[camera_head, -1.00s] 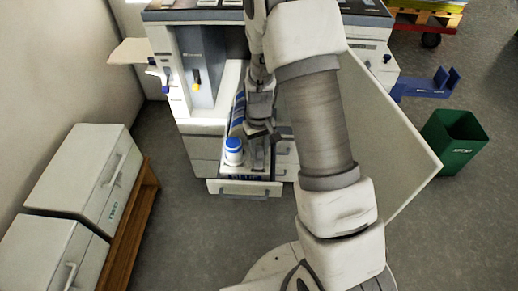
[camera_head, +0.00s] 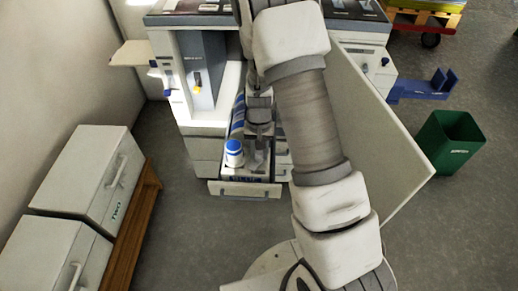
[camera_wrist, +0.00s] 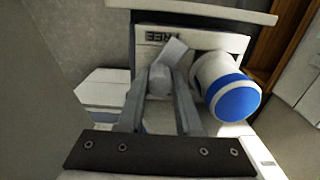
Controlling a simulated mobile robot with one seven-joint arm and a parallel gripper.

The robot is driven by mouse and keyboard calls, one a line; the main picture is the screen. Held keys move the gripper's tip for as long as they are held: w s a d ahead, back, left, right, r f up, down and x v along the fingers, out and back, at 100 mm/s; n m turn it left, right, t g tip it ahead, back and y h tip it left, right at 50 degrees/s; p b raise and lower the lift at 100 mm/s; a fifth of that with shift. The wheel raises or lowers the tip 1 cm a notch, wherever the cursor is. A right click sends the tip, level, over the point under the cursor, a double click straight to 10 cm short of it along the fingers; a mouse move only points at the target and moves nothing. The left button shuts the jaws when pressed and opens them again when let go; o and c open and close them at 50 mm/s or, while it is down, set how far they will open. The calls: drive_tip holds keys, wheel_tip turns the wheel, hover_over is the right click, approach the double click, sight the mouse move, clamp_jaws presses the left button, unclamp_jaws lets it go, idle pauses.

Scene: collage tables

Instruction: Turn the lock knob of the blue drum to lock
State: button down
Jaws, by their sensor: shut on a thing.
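The blue drum (camera_head: 234,153) is a white cylinder with a blue end and blue band, lying in an open drawer of the white machine. It also shows at right in the wrist view (camera_wrist: 233,98). Beside it, a grey knob (camera_wrist: 161,80) with a pale angled tab (camera_wrist: 174,50) stands between my fingertips. My gripper (camera_wrist: 160,88) is shut on this knob, next to the drum; in the head view my gripper (camera_head: 260,143) reaches down into the drawer. A label reading FREE (camera_wrist: 163,37) shows upside down behind the knob. Fingers hide part of the knob.
The open drawer's front (camera_head: 245,188) sticks out toward me. A large pale panel (camera_head: 375,140) stands open at right, close to my arm. A green bin (camera_head: 455,140) is farther right. White cabinets (camera_head: 90,170) on a wooden stand are at left.

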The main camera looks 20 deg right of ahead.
sight(259, 152)
drive_tip(key=m+p, duration=0.3)
drive_tip(key=m, duration=0.3)
drive_tip(key=shift+r, duration=0.15)
drive_tip(key=m+p, duration=0.3)
drive_tip(key=m, duration=0.3)
drive_tip(key=shift+m, duration=0.3)
drive_tip(key=c, duration=0.6)
unclamp_jaws()
wheel_tip(259, 152, up, 17)
drive_tip(key=p, duration=0.5)
drive_tip(key=shift+r, duration=0.1)
